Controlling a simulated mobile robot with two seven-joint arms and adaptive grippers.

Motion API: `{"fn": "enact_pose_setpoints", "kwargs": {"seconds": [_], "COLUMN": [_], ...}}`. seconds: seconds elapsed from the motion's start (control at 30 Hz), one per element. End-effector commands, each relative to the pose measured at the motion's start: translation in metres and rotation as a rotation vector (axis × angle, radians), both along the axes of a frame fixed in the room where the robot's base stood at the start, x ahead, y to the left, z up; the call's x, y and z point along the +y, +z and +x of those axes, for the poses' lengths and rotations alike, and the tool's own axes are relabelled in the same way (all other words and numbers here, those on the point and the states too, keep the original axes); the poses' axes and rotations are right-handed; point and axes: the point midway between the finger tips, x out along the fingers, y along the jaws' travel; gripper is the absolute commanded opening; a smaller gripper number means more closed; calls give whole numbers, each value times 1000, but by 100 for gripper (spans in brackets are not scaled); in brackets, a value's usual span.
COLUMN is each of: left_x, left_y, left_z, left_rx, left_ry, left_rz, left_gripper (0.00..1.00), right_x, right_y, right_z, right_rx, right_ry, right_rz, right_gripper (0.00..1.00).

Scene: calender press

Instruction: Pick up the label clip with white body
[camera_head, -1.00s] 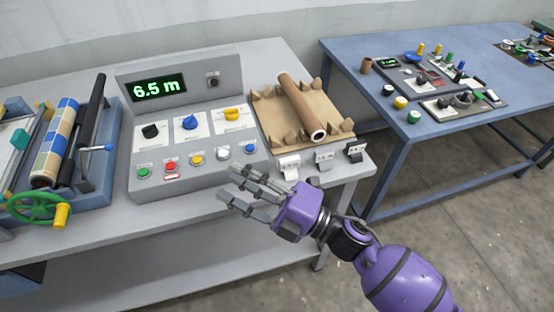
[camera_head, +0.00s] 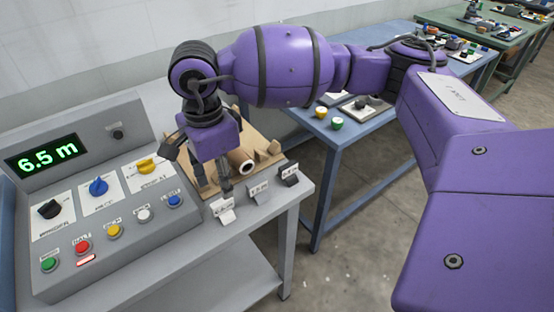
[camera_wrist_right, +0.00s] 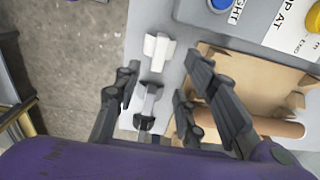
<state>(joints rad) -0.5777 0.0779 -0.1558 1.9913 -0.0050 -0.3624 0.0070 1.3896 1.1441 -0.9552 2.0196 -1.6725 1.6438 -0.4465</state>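The label clip with white body (camera_head: 223,208) stands on the grey table's right front edge, leftmost of three clips in the head view. In the right wrist view the white clip (camera_wrist_right: 158,50) lies just beyond the fingertips, with nothing between it and them. My right gripper (camera_head: 212,184) points down above the table, just behind the white clip. It is open and empty in the right wrist view (camera_wrist_right: 160,78). A grey clip (camera_head: 258,188) and a black clip (camera_head: 289,173) stand to the right of the white one. My left gripper is out of view.
A control panel (camera_head: 100,262) with knobs and buttons stands left of the clips. A blue table (camera_head: 352,140) stands beyond a floor gap.

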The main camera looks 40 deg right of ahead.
Motion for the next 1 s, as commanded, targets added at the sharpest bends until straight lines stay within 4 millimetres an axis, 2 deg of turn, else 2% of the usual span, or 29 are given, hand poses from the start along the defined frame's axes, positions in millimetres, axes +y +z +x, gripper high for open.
{"fn": "enact_pose_setpoints", "kwargs": {"seconds": [0.37, 0.53, 0.83, 0.87, 1.0], "left_x": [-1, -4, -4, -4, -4], "left_y": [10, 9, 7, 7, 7], "left_z": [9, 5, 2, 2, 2], "left_rx": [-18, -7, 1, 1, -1], "left_ry": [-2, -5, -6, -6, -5], "left_rz": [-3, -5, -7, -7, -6], "left_gripper": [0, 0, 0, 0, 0], "right_x": [6, 7, 7, 7, 8], "right_y": [-45, -70, -77, -77, -76], "right_z": [-3, -4, -3, -3, -3], "right_rx": [4, 5, 3, 3, 3], "right_ry": [0, -1, -1, -1, -1], "right_rz": [-1, 0, 1, 1, 1], "right_gripper": [38, 38, 38, 36, 18]}}
